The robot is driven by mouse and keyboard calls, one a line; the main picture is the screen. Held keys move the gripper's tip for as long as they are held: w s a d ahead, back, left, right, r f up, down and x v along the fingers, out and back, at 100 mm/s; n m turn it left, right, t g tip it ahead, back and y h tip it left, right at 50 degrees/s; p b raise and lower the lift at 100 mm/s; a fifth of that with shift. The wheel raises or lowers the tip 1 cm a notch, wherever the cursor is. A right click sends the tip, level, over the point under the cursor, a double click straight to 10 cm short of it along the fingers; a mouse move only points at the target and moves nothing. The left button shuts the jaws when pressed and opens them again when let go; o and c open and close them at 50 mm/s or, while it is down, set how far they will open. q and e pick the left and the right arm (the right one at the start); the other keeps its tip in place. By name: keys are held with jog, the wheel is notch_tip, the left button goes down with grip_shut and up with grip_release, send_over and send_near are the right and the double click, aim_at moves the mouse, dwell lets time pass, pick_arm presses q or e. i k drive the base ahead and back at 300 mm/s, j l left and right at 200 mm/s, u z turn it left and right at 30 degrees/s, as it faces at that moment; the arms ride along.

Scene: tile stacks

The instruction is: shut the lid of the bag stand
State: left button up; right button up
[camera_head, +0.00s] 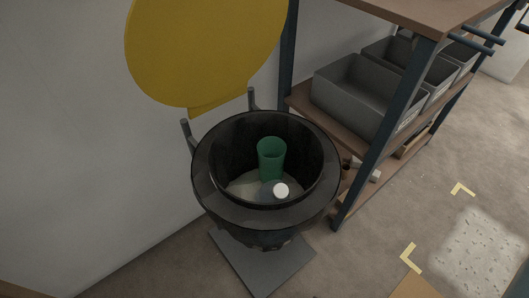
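The bag stand (206,190) is a round dark ring with a dark bag hanging in it, at the middle of the head view. Its round yellow lid (205,50) stands raised behind the ring, close to the wall, and its top is cut off by the picture edge. The lid is wide open, so the bag's inside shows. Inside the bag are a green cup (271,158) and a small white round thing (281,190). Neither of my grippers is in view.
A shelf rack with a wooden top (405,14) and dark posts (376,140) stands close to the right of the bag stand. Grey bins (349,105) sit on its shelf. A plain wall (70,130) is at left. Floor with yellow corner marks (410,254) is open at right.

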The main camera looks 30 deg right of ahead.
aim_at(211, 36)
jog(key=k+z, duration=0.1)
jog(key=z, duration=0.35)
jog(key=k+z, duration=0.1)
jog(key=z, duration=0.3)
